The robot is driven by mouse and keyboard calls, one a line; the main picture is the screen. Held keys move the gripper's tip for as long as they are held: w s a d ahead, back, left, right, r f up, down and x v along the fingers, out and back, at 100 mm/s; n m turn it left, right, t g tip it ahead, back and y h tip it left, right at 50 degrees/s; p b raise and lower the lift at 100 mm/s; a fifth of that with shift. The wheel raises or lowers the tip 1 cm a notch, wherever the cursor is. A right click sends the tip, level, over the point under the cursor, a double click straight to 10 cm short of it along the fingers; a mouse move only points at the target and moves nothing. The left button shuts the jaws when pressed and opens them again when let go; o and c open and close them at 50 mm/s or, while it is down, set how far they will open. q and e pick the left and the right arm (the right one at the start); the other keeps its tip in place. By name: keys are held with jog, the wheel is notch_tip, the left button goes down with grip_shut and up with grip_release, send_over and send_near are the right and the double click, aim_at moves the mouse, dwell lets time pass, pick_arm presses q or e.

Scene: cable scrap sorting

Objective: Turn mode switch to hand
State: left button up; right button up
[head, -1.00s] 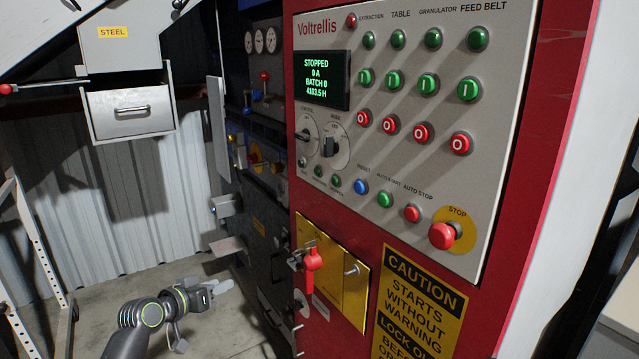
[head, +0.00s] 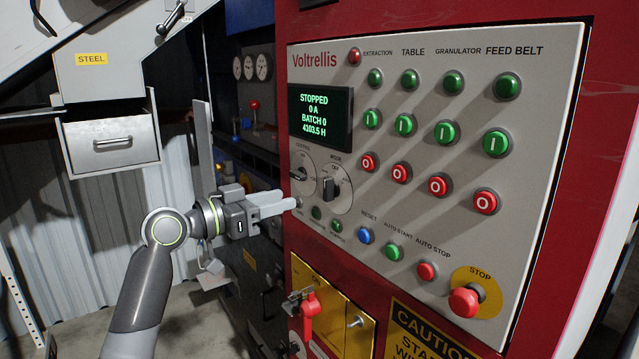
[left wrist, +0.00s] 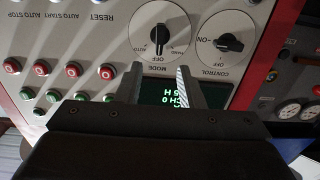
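The mode switch (head: 330,188) is a black knob on a round white dial on the grey control panel (head: 480,235). It stands about upright, in line with the OFF mark. In the left wrist view, which is upside down, the mode switch (left wrist: 160,35) lies just beyond the fingertips. My left gripper (head: 292,204) is in front of the panel's left edge, left of the mode switch and below the control switch. Its two fingers (left wrist: 158,78) are apart with nothing between them, and the knob is not touched. My right gripper is not in view.
The control switch (head: 300,175) sits directly left of the mode switch. A display (head: 320,115) reading STOPPED is above. Green and red buttons and a red stop button (head: 464,302) are to the right. A red handle (head: 310,305) on a yellow plate projects below.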

aim_at(325, 189)
pick_arm(q)
jog(key=p+x, duration=0.2)
jog(key=x, duration=0.7)
jog(key=shift+d+r+p, duration=0.1)
jog(key=shift+p, duration=0.2)
jog(key=shift+w+d, duration=0.3)
jog(key=shift+d, duration=0.1)
jog(key=shift+c, duration=0.4)
grip_shut()
